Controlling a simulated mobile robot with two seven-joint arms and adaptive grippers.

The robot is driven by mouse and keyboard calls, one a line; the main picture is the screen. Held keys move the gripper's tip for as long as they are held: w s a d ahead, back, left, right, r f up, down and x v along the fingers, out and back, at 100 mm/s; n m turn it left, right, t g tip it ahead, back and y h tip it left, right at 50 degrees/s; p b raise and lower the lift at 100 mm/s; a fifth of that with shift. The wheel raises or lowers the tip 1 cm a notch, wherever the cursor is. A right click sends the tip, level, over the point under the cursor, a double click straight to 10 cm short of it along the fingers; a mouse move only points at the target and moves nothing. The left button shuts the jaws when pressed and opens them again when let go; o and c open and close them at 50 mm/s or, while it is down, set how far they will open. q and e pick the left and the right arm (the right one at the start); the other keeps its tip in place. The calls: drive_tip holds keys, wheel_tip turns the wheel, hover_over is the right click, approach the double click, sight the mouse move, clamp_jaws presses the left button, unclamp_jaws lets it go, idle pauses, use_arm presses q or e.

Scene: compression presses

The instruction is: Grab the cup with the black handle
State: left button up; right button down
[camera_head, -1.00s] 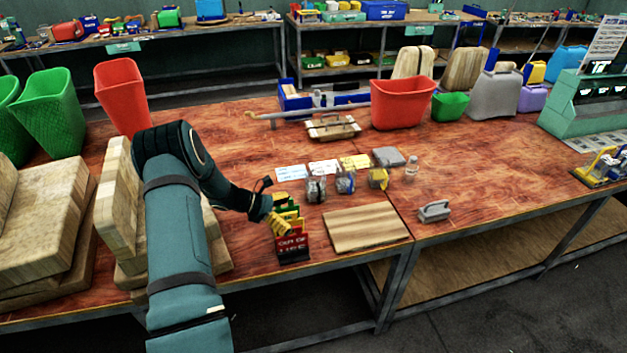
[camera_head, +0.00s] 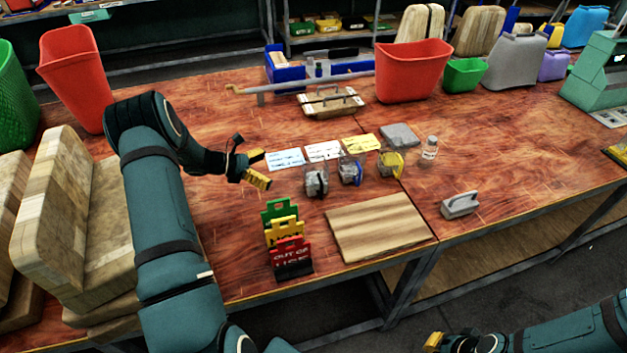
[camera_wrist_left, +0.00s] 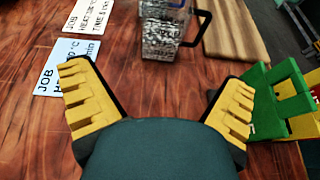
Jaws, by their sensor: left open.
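The cup with the black handle (camera_head: 316,182) is clear, filled with grey granules, and stands upright on the table. In the left wrist view the cup (camera_wrist_left: 163,32) is ahead of the fingers, its dark handle on the right. A blue-handled cup (camera_head: 350,171) and a yellow-handled cup (camera_head: 390,163) stand to its right. My left gripper (camera_head: 262,170) is open and empty, left of the black-handled cup and apart from it. In the left wrist view the open fingers (camera_wrist_left: 158,78) are spread wide. My right gripper (camera_head: 433,342) shows only partly at the bottom edge.
Green, yellow and red signs (camera_head: 287,240) stand close to my left gripper's near side. Printed cards (camera_head: 323,151) lie behind the cups. A wooden board (camera_head: 380,226) lies in front, with a grey handled block (camera_head: 460,205) and a small bottle (camera_head: 430,148) to the right.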

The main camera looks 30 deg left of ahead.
sight(304, 174)
use_arm(q)
drive_tip(key=x, duration=0.8)
drive_tip(key=shift+w+d+f, duration=0.1)
drive_tip(key=shift+d, duration=0.1)
drive_tip(key=shift+x, duration=2.7)
drive_tip(key=shift+d, duration=0.1)
drive_tip(key=c, duration=1.2)
